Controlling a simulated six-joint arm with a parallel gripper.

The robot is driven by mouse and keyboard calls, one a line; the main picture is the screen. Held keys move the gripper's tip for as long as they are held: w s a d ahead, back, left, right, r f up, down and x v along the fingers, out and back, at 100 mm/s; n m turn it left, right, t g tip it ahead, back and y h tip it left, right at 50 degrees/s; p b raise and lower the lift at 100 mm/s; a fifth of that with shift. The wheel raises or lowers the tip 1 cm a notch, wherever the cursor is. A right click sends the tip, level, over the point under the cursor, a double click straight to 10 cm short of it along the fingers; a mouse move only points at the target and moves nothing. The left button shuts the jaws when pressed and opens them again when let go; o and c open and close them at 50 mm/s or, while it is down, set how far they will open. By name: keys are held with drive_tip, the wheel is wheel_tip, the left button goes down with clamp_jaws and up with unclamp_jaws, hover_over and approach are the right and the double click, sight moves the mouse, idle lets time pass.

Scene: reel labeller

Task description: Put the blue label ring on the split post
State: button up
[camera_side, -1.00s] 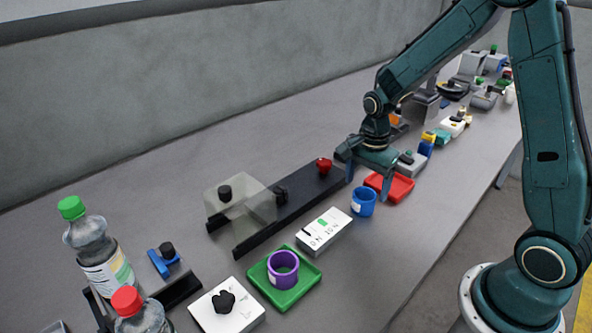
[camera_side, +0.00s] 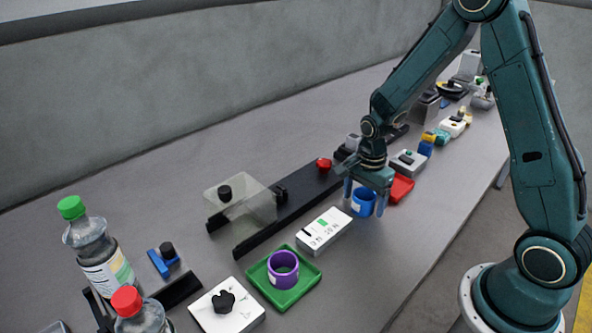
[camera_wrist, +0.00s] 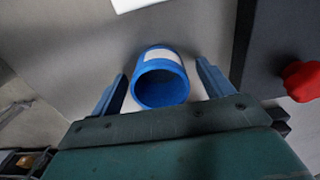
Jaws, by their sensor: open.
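The blue label ring (camera_side: 362,203), with a white label patch, stands on the table beside the red tray. My gripper (camera_side: 366,196) is open right at the ring, with its fingers on either side of it. In the wrist view the blue ring (camera_wrist: 161,78) lies between the two open fingertips (camera_wrist: 160,85), with visible gaps to both. I cannot make out which part is the split post.
A red tray (camera_side: 401,188) is just behind the ring. A white box with a display (camera_side: 323,232) and a black rail with a red knob (camera_side: 290,209) are close by. A green tray (camera_side: 313,284) holds a purple ring (camera_side: 283,269). Bottles stand front left.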

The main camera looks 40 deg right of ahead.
drive_tip(key=c, duration=1.1)
drive_tip(key=shift+r, duration=0.15)
wheel_tip(320, 180, up, 20)
drive_tip(key=shift+f, duration=0.1)
idle(0.6)
